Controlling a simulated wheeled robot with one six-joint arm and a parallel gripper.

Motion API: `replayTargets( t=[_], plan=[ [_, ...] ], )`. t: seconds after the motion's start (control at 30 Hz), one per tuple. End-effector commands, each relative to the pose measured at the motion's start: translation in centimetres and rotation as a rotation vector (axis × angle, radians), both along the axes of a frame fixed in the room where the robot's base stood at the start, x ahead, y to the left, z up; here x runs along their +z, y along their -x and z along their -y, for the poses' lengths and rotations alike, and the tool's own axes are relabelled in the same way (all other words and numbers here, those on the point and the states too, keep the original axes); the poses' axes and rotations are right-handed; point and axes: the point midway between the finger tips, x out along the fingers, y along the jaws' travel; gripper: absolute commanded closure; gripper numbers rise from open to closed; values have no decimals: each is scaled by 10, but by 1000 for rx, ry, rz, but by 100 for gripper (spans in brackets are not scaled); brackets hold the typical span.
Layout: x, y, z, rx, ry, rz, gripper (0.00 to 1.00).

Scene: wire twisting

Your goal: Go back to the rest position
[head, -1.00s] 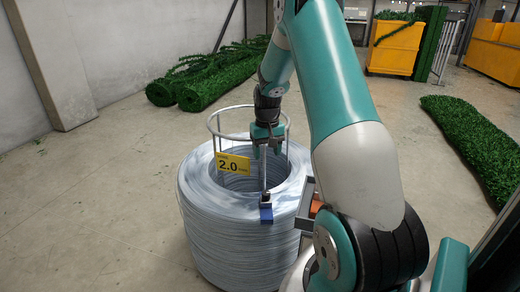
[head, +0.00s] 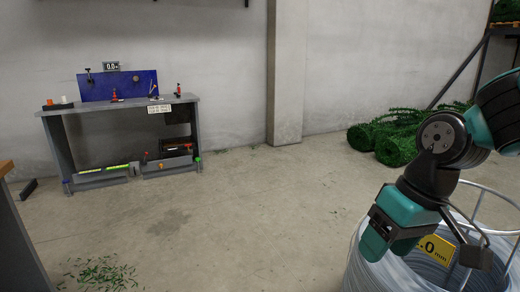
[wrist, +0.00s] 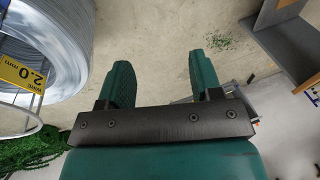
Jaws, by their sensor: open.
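My gripper (head: 390,240) has two teal fingers and hangs at the right of the head view, in front of the wire coil. In the wrist view the fingers of my gripper (wrist: 162,78) stand apart with bare floor showing between them, so it is open and empty. The coil of pale grey wire (head: 366,275) is partly cut off at the lower right of the head view, and my arm covers part of it. The coil (wrist: 65,45) also shows at the upper left of the wrist view, to one side of the fingers and apart from them.
A yellow 2.0 mm label (head: 438,250) hangs at the coil's wire frame. A workbench (head: 185,100) with a blue back panel (head: 110,86) stands against the wall at the left. Rolls of green mesh (head: 395,145) lie at the right. The floor (head: 240,220) between is clear.

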Motion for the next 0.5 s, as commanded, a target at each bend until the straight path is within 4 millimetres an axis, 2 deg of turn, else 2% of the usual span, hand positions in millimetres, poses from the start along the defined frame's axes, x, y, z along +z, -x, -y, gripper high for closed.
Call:
replayTargets(
  t=[0.03,0.1,0.27,0.3,0.5],
  plan=[
    [6,22,-18,70,-16,12,41],
    [10,51,-37,154,-38,18,41],
    [16,117,-67,340,-87,30,41],
    [36,113,-66,328,-85,28,41],
    [84,111,-65,321,-84,26,41]
  ],
)
